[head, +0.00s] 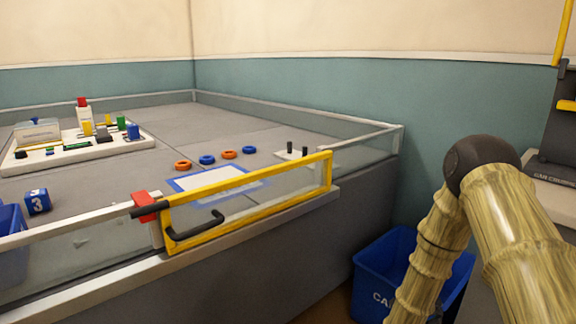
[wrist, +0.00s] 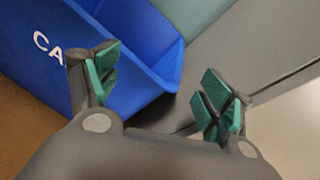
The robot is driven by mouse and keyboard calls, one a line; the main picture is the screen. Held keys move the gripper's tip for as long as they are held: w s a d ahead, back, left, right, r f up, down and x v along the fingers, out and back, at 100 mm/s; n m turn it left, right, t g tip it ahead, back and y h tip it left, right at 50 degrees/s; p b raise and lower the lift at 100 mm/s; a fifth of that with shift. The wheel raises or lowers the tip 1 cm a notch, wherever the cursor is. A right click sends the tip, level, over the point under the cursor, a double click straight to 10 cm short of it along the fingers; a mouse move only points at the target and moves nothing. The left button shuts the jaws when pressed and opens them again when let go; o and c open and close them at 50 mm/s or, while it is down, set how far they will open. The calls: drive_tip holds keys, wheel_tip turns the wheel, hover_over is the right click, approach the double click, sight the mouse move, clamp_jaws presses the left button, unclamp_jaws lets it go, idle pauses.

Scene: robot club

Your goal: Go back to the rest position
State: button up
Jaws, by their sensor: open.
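My gripper (wrist: 158,92) shows in the wrist view with its two green-padded fingers spread apart. It is open, and nothing is between the fingers. Behind the fingers in the wrist view is the blue bin (wrist: 130,45) with white lettering, partly covered by the left finger. In the head view my arm, with a wood-like pattern, bends at the right and reaches down in front of the blue bin (head: 385,270). The gripper itself is out of the head view.
A grey walled table (head: 290,240) with a yellow-framed gate (head: 250,200) fills the left and middle. Orange and blue rings, a white board (head: 75,150) with coloured parts and a blue numbered cube (head: 38,201) are on it. A black machine (head: 558,130) stands at the right. Teal walls close the back.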

drive_tip(key=s+a+f+n+g+y+p, duration=0.2)
drive_tip(key=s+a+f+n+y, duration=0.25)
drive_tip(key=s+f+n, duration=0.45)
drive_tip(key=s+a+f+n+g+y+p, duration=0.2)
drive_tip(key=s+a+f+n+y, duration=0.15)
drive_tip(key=s+a+n, duration=0.6)
drive_tip(key=s+a+f+n+g+y+p, duration=0.15)
drive_tip(key=s+n+g, duration=0.25)
drive_tip(key=s+n, duration=0.7)
drive_tip(key=s+a+f+n+g+y+p, duration=0.15)
drive_tip(key=s+n+g, duration=0.25)
drive_tip(key=s+n, duration=0.8)
wheel_tip(320, 180, up, 39)
drive_tip(key=s+m+p, duration=0.1)
drive_tip(key=m+p, duration=0.1)
drive_tip(key=p, duration=3.6)
drive_tip(key=shift+s+d+p, duration=0.2)
drive_tip(key=shift+s+p, duration=0.05)
drive_tip(key=shift+p, duration=0.05)
drive_tip(key=shift+f, duration=0.1)
